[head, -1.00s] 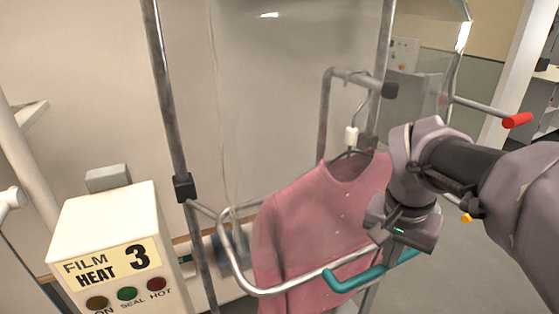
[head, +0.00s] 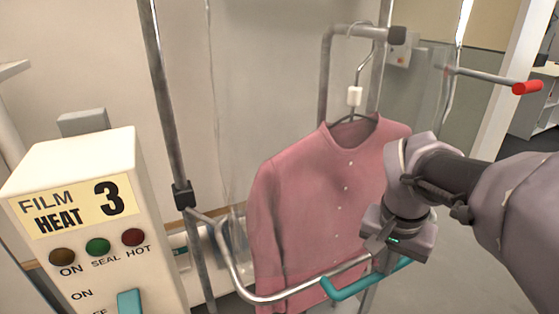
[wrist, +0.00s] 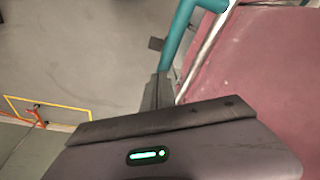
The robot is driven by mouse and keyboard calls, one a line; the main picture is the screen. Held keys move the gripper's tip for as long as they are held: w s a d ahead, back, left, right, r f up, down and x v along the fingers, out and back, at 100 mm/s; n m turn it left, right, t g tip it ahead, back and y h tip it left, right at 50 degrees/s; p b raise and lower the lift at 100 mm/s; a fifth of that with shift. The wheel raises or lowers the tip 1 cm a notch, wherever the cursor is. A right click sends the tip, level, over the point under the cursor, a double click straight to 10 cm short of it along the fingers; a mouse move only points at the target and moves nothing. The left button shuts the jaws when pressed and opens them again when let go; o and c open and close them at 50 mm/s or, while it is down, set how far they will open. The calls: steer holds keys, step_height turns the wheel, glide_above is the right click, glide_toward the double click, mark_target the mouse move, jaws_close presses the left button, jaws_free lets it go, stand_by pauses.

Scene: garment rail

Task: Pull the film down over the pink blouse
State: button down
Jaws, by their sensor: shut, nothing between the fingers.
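The pink blouse (head: 325,185) hangs on a hanger below a rail arm in the head view. Clear film (head: 225,110) hangs around it, its left edge faintly visible down to near the metal bar (head: 275,297). The film's lower edge is hard to make out. The bar crosses in front of the blouse's lower part and has a teal handle (head: 345,287), also seen in the wrist view (wrist: 180,35). My gripper (head: 382,262) points down at the handle's right part, shut and with nothing held. I cannot tell whether it touches the handle.
A white heat-sealer box (head: 80,200) with lamps and a teal switch stands at the left. An upright post (head: 165,100) carries the bar's clamp. A red-tipped rod (head: 527,88) juts out at the right. The floor at the right is clear.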

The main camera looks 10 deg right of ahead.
steer(key=s+a+x, duration=0.1)
steer(key=x, duration=0.8)
steer(key=s+a+b+x, duration=0.1)
steer(key=x, duration=0.8)
steer(key=shift+s+a+f, duration=0.25)
steer(key=shift+s+f, duration=0.15)
